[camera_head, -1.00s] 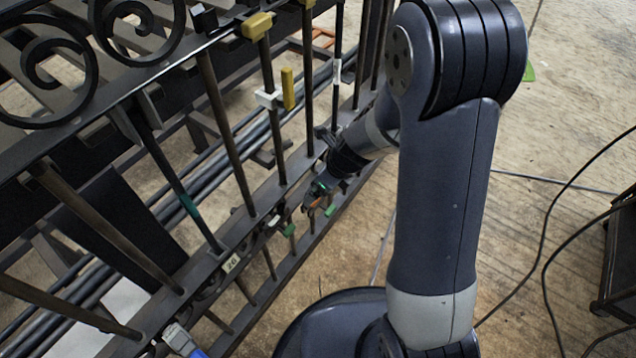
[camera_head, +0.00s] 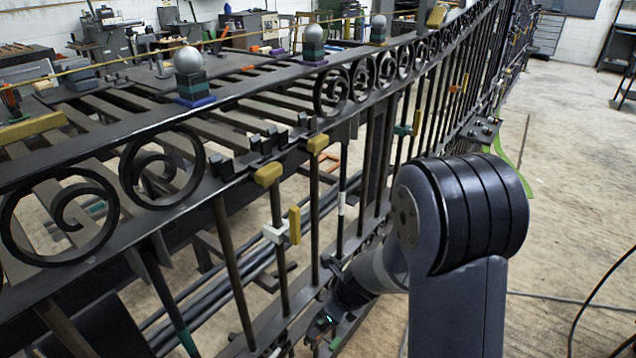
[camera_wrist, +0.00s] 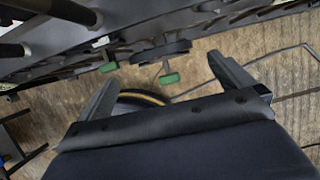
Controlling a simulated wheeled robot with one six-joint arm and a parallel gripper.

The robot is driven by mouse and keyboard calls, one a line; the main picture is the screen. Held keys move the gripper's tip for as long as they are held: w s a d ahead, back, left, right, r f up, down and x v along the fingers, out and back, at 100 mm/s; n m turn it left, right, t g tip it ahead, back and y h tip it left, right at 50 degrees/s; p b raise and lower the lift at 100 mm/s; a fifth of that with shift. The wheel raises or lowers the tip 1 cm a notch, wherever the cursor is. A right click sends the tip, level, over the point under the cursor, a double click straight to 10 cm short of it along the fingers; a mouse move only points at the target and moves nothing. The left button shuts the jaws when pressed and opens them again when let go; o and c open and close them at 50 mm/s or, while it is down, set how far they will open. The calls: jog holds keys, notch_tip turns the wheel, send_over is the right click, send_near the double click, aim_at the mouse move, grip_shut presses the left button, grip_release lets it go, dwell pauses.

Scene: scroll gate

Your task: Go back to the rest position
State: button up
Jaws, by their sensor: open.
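My gripper (camera_wrist: 165,88) is open in the wrist view, its two dark fingers spread wide with nothing between them but bare floor and a dark curved part with a yellow line. Two green-tipped pieces under the gate's lower rail, one left (camera_wrist: 109,67) and one near the middle (camera_wrist: 169,78), show beyond the fingers. In the head view my arm stands at the right and bends down toward the gate's lower rail. The black scroll gate (camera_head: 150,204) runs from the lower left to the far upper right. My fingertips are too small to make out there.
Yellow blocks (camera_head: 268,174) and a white clamp (camera_head: 275,233) sit on the gate. Grey balls on stacked bases (camera_head: 313,37) stand along the top behind it. Open floor (camera_head: 560,150) lies to the right, with black cables (camera_head: 600,300) across it. A workshop fills the background.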

jog(key=b+x, duration=0.3)
jog(key=x, duration=0.5)
jog(key=shift+r, duration=0.35)
